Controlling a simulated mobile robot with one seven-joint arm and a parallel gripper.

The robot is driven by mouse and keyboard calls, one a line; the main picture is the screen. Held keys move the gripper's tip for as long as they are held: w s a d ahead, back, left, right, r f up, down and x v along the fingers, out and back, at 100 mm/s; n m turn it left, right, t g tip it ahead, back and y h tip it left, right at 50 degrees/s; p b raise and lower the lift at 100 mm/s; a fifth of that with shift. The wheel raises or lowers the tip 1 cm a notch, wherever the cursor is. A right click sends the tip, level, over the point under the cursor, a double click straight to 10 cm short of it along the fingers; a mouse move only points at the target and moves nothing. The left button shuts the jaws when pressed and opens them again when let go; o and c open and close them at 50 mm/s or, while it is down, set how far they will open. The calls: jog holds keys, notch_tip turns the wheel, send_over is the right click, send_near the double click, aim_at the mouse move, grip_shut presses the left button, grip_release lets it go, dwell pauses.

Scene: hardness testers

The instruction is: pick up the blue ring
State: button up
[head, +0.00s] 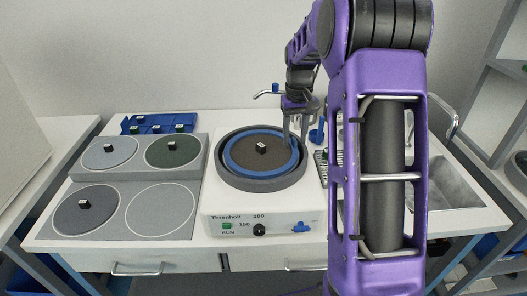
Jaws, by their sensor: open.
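The blue ring (233,167) lies around a dark disc (251,161) inside the grey round bowl of a white polishing machine (219,223). My gripper (296,141) points down over the right part of the ring. Its fingers are apart and their tips are close to the ring's right edge. I cannot tell whether they touch the ring. The gripper hides a small part of the ring on that side.
Left of the machine is a grey stepped board (194,146) with several round discs bearing small cubes. A blue tray (144,124) lies behind it. A sink (458,184) is at the right, partly behind my arm. A wall stands behind the bench.

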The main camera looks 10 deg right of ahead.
grip_shut()
dwell(0.4)
